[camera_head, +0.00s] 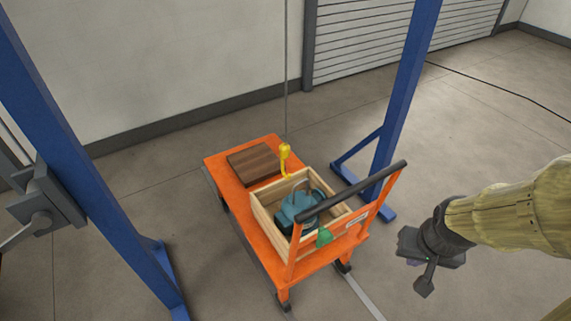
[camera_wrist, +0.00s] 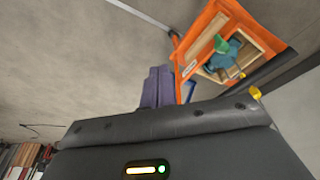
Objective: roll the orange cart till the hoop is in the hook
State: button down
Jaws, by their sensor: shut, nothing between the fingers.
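The orange cart (camera_head: 262,238) stands on the floor in the middle of the head view, between two blue posts. It carries an open wooden crate (camera_head: 268,222) with a teal pump (camera_head: 297,207) inside. A thin grey hoop (camera_head: 322,187) rises over the pump. The yellow hook (camera_head: 285,152) hangs from a cable at the crate's far edge, beside the hoop; I see no clear link between them. The cart's dark push bar (camera_head: 352,190) faces me. My gripper (camera_head: 424,284) is shut and empty, right of the cart and apart from it. Its fingers (camera_wrist: 158,72) show in the wrist view.
A dark wooden block (camera_head: 253,164) lies on the cart's far end. Blue posts (camera_head: 85,190) (camera_head: 400,95) stand on both sides, with feet on the floor. A pale strip (camera_head: 362,297) runs along the floor. Floor between cart and gripper is clear.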

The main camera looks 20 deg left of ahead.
jog(key=c, duration=1.4)
grip_release()
jog(key=shift+o, duration=1.2)
jog(key=shift+w+f, duration=0.2)
jog(key=w+a+f+n+t+y+b, duration=0.1)
jog(key=w+f+n+t+y+b, duration=0.2)
jog(key=n, duration=0.9)
jog(key=w+a+f+n+t+y+b, duration=0.2)
jog(key=w+f+n+t+y+b, duration=0.2)
jog(key=w+n+t+b, duration=0.4)
jog(key=w+n+b, duration=0.4)
jog(key=w+b, duration=0.1)
jog(key=b, duration=0.3)
jog(key=shift+w+f+t+b, duration=0.2)
jog(key=shift+f+t+b, duration=0.1)
jog(key=shift+f+t, duration=0.1)
